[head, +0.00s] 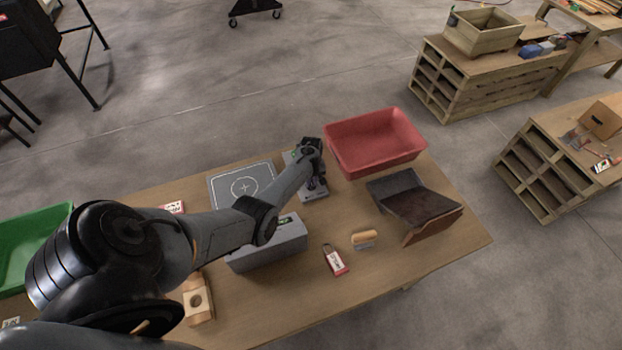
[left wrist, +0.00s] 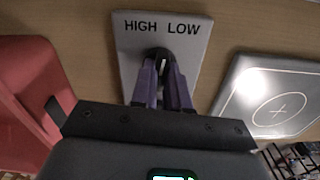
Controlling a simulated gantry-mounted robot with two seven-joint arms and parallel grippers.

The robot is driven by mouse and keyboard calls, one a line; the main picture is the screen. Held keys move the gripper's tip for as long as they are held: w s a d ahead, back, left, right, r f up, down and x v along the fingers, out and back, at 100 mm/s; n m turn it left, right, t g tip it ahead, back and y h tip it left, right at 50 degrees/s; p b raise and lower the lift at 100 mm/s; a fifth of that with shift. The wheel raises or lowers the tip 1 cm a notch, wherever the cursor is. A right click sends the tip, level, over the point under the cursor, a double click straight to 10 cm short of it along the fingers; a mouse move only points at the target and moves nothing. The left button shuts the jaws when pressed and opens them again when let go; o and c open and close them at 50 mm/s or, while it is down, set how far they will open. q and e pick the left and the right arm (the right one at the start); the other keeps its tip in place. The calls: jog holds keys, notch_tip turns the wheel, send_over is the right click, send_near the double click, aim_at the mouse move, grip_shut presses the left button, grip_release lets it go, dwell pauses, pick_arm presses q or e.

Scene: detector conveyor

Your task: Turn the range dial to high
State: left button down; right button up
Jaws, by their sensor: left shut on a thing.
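The range dial (left wrist: 160,55) is a dark round knob on a light grey plate (left wrist: 188,52) marked HIGH on the left and LOW on the right in the left wrist view. My left gripper (left wrist: 163,72) has its purple fingers shut on the dial from both sides. The fingers hide much of it, and I cannot tell which label it points to. In the head view the plate (head: 318,194) lies at the table's far side, with my left gripper (head: 316,180) over it and the dial hidden. My right gripper is not in view.
A red bin (head: 376,138) stands right of the plate, and a grey pad with a crosshair (head: 222,187) lies left. A green bin (head: 20,242) is far left.

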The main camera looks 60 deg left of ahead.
pick_arm(q)
jog(key=n, duration=0.4)
jog(key=shift+n, duration=0.3)
jog(key=n, duration=0.5)
jog(key=shift+n, duration=0.3)
jog(key=shift+b, duration=0.3)
jog(key=c, duration=1.1)
grip_release()
jog(key=shift+r+p, duration=1.8)
jog(key=shift+r, duration=3.6)
